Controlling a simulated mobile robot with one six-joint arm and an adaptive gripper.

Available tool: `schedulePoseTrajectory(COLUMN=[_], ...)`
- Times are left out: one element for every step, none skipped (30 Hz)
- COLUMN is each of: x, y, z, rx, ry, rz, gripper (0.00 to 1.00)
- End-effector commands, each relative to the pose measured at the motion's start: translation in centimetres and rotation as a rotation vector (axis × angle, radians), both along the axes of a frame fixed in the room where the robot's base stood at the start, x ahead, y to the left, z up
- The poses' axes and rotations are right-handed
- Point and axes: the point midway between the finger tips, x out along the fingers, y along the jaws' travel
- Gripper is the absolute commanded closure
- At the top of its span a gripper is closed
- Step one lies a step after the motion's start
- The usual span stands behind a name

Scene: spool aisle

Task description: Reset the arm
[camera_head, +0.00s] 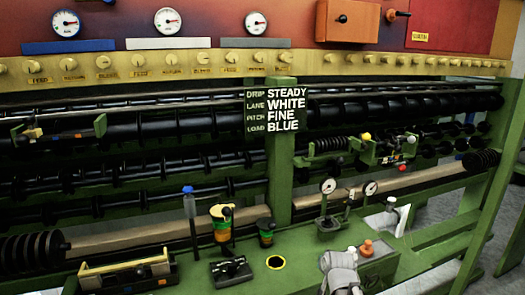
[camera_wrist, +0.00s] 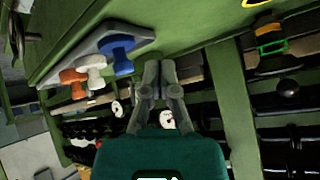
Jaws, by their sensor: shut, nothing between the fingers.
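My gripper (camera_wrist: 159,66) shows in the wrist view with its two grey fingers together and nothing between them. It points toward the green machine frame and touches nothing that I can make out. In the wrist view, a grey plate to the upper left of the fingers carries a blue knob (camera_wrist: 117,50), a white knob (camera_wrist: 91,63) and an orange knob (camera_wrist: 72,77). In the head view, a grey-white jointed shape at the bottom right of centre looks like part of my arm. My fingertips cannot be made out there.
A green post with a sign (camera_head: 280,150) reads STEADY, WHITE, FINE, BLUE. Black rollers (camera_head: 190,122) run behind it. On the green bench stand a yellow-topped pot (camera_head: 222,222), an orange knob (camera_head: 367,248) and small gauges (camera_head: 328,186). Open floor shows at right.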

Motion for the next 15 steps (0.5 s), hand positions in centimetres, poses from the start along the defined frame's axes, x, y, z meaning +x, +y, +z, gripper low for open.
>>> schedulePoseTrajectory(x=[-1.1,-1.7,-2.6,-3.3,-4.0,-5.0,-5.7,-6.4,-7.4,-8.1,-8.8,-9.5,-10.1,-10.6,-11.2], y=[0.4,0.6,0.9,1.1,1.2,1.5,1.6,1.7,1.8,1.9,2.0,2.1,2.2,2.3,2.4], z=[-1.3,-2.0,-2.8,-3.4,-4.0,-4.7,-5.2,-5.7,-6.3,-6.6,-7.0,-7.3,-7.6,-7.7,-8.0], rx=[-0.012,-0.021,-0.032,-0.039,-0.048,-0.057,-0.064,-0.070,-0.078,-0.085,-0.091,-0.097,-0.101,-0.105,-0.109], ry=[0.059,0.097,0.149,0.187,0.224,0.275,0.313,0.349,0.399,0.433,0.464,0.502,0.529,0.553,0.583], rz=[0.021,0.034,0.051,0.064,0.077,0.094,0.106,0.120,0.136,0.148,0.159,0.172,0.182,0.190,0.201], gripper=[1.00,1.00,1.00,1.00,1.00,1.00,1.00,1.00,1.00,1.00,1.00,1.00,1.00,1.00,1.00])
